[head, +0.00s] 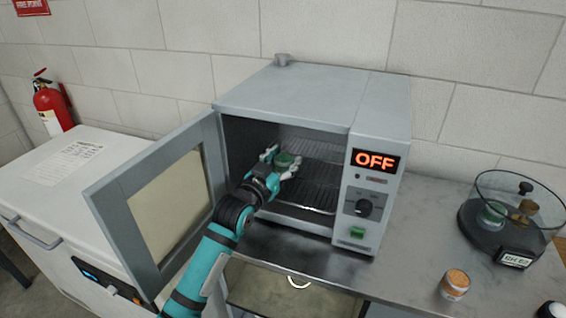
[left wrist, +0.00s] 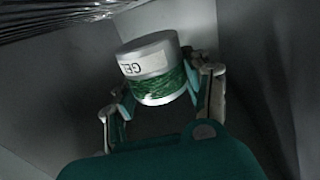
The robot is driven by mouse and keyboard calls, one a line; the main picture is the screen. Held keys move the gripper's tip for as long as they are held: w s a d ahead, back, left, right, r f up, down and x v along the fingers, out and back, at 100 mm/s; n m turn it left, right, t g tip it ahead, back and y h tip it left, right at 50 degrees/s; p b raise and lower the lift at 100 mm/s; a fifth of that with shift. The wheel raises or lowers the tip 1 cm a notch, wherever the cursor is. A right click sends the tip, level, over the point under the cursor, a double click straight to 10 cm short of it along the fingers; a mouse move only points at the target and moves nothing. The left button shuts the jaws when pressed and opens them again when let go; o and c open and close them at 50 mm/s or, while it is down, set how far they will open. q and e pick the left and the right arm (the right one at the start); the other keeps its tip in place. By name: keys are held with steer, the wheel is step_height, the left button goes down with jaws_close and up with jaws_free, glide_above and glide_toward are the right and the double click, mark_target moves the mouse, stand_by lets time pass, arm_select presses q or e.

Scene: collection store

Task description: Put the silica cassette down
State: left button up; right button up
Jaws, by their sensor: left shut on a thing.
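The silica cassette (head: 288,159) is a small round canister with a green part, inside the open oven (head: 295,95). In the left wrist view the cassette (left wrist: 150,65) shows a pale end, a white label reading "GEL" and a green mesh band. My left gripper (head: 281,163) reaches through the oven's doorway and is shut on the cassette, with fingers on both sides of it in the left wrist view (left wrist: 160,102). The wire shelf (head: 315,172) lies behind and beside the cassette; I cannot tell whether they touch. My right gripper is not in view.
The oven door (head: 150,210) stands wide open at the left, close to my arm. The oven display (head: 375,160) reads OFF. On the counter (head: 415,225) at the right are a glass desiccator (head: 485,232) holding small jars, and an orange-topped jar (head: 455,284).

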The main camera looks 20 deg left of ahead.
mark_target(283, 154)
arm_select(q)
steer(key=w, duration=0.1)
steer(key=w+a, duration=0.1)
steer(key=shift+w+f, duration=0.1)
steer(key=shift+w, duration=0.25)
steer(key=shift+w+a+f, duration=0.1)
steer(key=shift+w+a, duration=0.05)
step_height(283, 154, down, 3)
steer(key=shift+p, duration=0.5)
steer(key=shift+f, duration=0.35)
steer(key=o, duration=1.2)
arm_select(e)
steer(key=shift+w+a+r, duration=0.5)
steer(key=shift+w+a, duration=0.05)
